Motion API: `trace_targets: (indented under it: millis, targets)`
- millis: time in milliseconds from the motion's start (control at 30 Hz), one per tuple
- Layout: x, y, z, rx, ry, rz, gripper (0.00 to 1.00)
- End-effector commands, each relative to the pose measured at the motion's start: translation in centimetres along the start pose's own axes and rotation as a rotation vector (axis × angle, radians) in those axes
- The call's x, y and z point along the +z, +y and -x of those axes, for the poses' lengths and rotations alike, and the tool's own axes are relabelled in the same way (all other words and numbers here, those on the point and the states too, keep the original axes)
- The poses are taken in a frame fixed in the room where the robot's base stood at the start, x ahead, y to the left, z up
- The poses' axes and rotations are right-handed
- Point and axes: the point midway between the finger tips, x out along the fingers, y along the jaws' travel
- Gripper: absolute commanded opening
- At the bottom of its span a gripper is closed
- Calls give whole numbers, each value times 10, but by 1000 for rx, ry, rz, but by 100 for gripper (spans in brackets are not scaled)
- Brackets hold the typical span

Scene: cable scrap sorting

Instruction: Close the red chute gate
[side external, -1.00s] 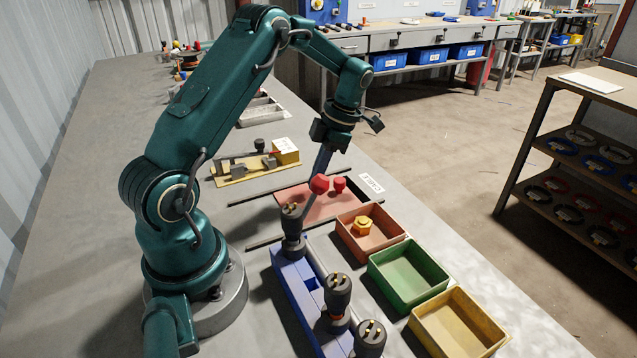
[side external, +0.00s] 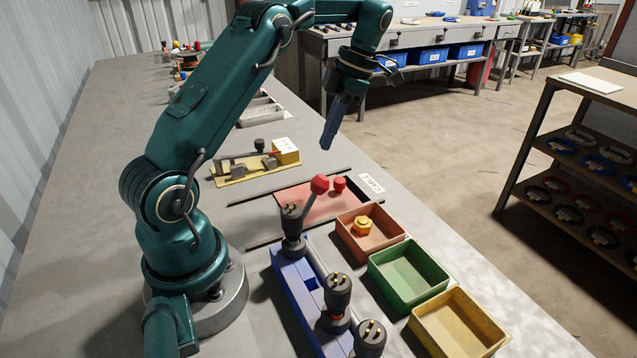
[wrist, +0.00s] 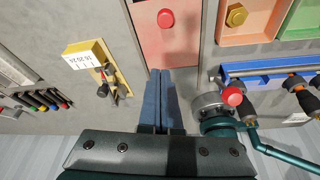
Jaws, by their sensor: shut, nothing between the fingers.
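The red chute gate (side external: 293,201) is a flat pinkish-red plate lying between two dark rails on the bench; it also shows in the wrist view (wrist: 166,50). A small red knob (side external: 339,184) stands near its far right end and appears in the wrist view (wrist: 165,20). My gripper (side external: 328,144) points down, raised above the plate and apart from it. Its fingers (wrist: 164,98) are together with nothing between them.
A red ball on a stalk (side external: 320,184) rises beside the blue rack (side external: 291,287), which holds several dark connectors. Red, green and yellow bins (side external: 402,274) line the right, the red one holding a yellow nut (side external: 362,226). A yellow-based fixture (side external: 245,176) lies behind the rails.

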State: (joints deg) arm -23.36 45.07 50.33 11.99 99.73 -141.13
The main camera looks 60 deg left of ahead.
Motion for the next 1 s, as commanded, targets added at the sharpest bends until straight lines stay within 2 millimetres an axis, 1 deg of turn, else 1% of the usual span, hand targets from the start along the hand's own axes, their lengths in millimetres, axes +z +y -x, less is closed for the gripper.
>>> trace_targets:
  millis: [67, 100, 200, 267, 367, 533, 700, 900, 1000]
  targets:
    - [2, 1, 2, 6, -8, -22, 0]
    - [6, 2, 1, 12, -26, -48, 0]
    - [16, -4, -8, -7, -72, -155, 0]
    - [18, -6, -11, -21, -115, -206, 0]
    - [15, -9, -15, -45, -205, -265, 0]
    - [-2, -10, -17, -56, -368, -278, 0]
    - [-28, -9, -19, -34, -501, -200, 0]
    - [-60, -11, -21, -16, -574, -51, 0]
    - [-69, -7, -18, -4, -582, -11, 0]
